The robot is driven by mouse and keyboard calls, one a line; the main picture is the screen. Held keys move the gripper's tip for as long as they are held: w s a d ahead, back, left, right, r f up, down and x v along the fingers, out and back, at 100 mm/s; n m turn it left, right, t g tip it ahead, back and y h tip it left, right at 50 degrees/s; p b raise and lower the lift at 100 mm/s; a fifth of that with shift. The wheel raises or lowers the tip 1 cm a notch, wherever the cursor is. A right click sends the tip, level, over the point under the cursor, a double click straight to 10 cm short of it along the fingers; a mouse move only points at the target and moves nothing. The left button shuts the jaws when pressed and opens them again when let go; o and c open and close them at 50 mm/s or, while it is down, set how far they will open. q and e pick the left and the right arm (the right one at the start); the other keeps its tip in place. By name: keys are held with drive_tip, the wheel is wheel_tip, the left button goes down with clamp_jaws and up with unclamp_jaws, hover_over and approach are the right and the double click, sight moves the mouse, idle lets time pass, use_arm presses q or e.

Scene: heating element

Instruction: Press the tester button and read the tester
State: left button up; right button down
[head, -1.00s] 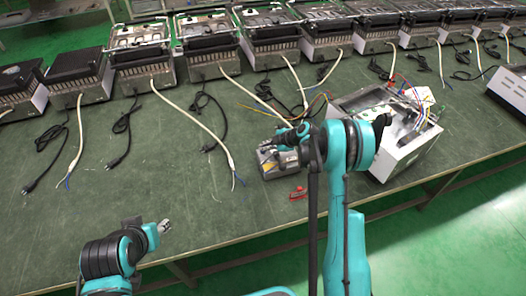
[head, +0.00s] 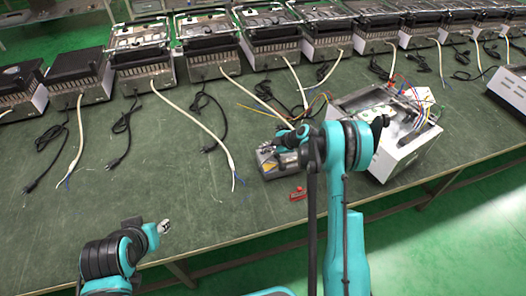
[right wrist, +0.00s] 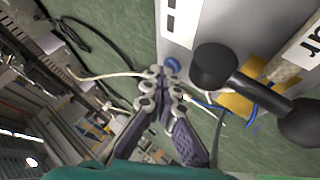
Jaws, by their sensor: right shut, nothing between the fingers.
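The tester (head: 268,170) is a grey box on the green bench, partly hidden by my right gripper (head: 281,140). In the right wrist view, a pale grey surface (right wrist: 182,42) of it shows with a black handle-like part and a yellow part. A round blue button (right wrist: 171,65) lies right at the tips of my right gripper (right wrist: 161,77). The right fingers are shut together and empty. I cannot tell whether they touch the button. No reading is legible. My left gripper (head: 165,227) is over the front left of the bench, away from the tester; its fingers are too small to judge.
An opened white appliance (head: 400,150) with coloured wires stands right of the tester. A small red object (head: 298,194) lies in front of the tester. Several dark appliances with trailing cables line the back of the bench (head: 100,205). The bench's left front is clear.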

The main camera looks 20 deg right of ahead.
drive_tip(key=shift+r, duration=0.1)
drive_tip(key=shift+r+p, duration=0.45)
drive_tip(key=shift+r, duration=0.35)
drive_tip(key=shift+r+p, duration=1.35)
drive_tip(key=shift+r, duration=1.15)
